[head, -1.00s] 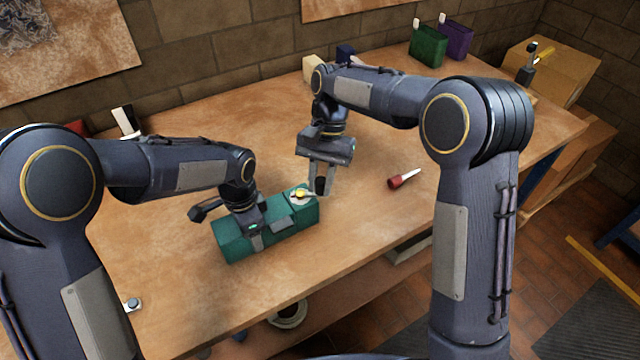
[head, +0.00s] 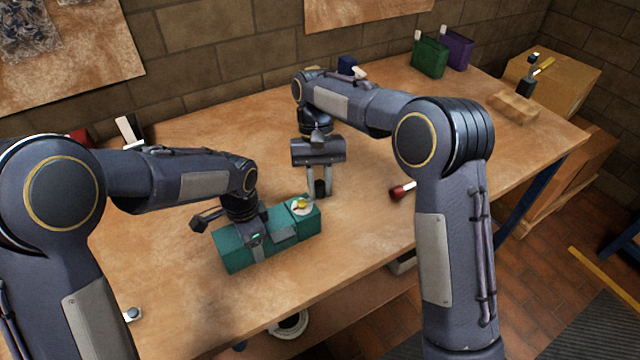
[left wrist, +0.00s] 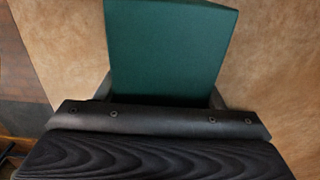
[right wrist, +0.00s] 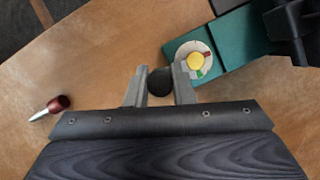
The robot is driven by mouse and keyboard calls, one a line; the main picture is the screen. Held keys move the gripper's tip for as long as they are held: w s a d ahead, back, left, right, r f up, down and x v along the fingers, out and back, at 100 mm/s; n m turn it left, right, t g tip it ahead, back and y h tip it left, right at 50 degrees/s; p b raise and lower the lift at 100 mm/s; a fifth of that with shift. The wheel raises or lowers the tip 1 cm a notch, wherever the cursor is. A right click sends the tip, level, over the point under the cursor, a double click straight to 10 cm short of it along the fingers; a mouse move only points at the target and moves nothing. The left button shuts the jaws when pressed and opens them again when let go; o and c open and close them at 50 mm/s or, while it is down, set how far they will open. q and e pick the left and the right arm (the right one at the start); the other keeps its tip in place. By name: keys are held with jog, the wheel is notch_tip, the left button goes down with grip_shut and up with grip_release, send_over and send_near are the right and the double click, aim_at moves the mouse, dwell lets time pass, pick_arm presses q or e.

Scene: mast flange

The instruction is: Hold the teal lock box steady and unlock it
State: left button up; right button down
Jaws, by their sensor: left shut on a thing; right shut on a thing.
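The teal lock box (head: 235,254) lies on the wooden table. My left gripper (head: 257,240) is shut across the box's body; the left wrist view shows its teal surface (left wrist: 170,50) between the fingers. At the box's right end is a pale disc (right wrist: 206,46) with a yellow round centre (right wrist: 194,62) and red and green marks. The disc also shows in the head view (head: 301,206). My right gripper (right wrist: 160,88) is shut on a small dark round-ended object (right wrist: 160,80), just beside the disc and apart from it. The far part of that object is hidden.
A red-handled tool with a pale tip (head: 402,191) lies on the table right of my right gripper. A green box (head: 429,58) and a purple box (head: 457,50) stand at the back. The table between is mostly clear.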

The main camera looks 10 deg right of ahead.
jog(key=c, duration=1.2)
grip_release()
jog(key=shift+c, duration=0.2)
jog(key=shift+r, duration=0.1)
jog(key=v, duration=0.7)
jog(key=shift+w+r, duration=0.1)
jog(key=shift+r, duration=0.05)
pick_arm(q)
jog(key=o, duration=1.3)
